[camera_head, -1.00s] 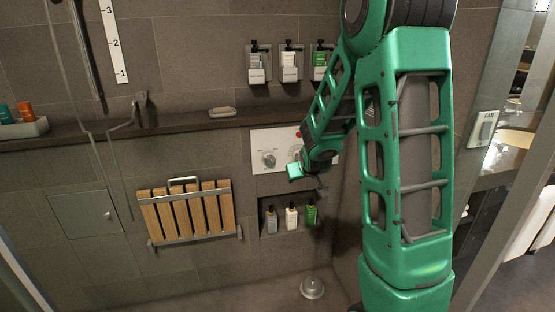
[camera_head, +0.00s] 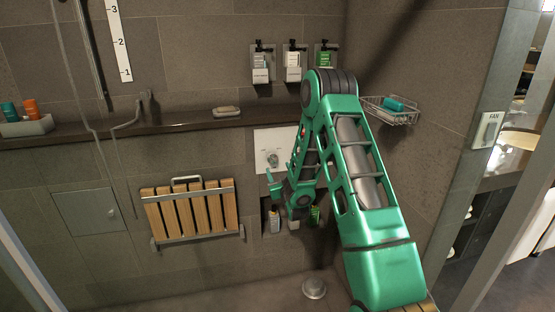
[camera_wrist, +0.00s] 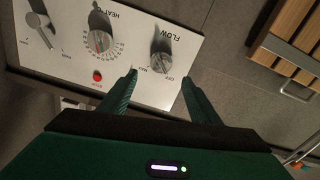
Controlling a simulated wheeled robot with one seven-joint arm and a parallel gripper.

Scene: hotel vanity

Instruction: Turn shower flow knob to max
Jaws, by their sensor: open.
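The flow knob (camera_wrist: 160,46) is a silver knob on a white control panel (camera_wrist: 180,92), which looks upside down in the wrist view, with "MAX" and "OFF" marks beside it. In the head view, the flow knob (camera_head: 272,158) is at the left of the panel (camera_head: 262,140). My gripper (camera_wrist: 160,78) is open and empty, its two green fingers spread below the knob in the wrist picture, apart from it. In the head view, my gripper (camera_head: 272,182) is just below the panel. The knob's exact setting is hard to read.
On the panel are the heat knob (camera_wrist: 101,40), a red button (camera_wrist: 97,75) and a lever (camera_wrist: 38,24). A folded wooden seat (camera_head: 192,210) is on the wall to the left. Bottles (camera_head: 274,218) stand in a niche below. A wire basket (camera_head: 390,112) hangs at right.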

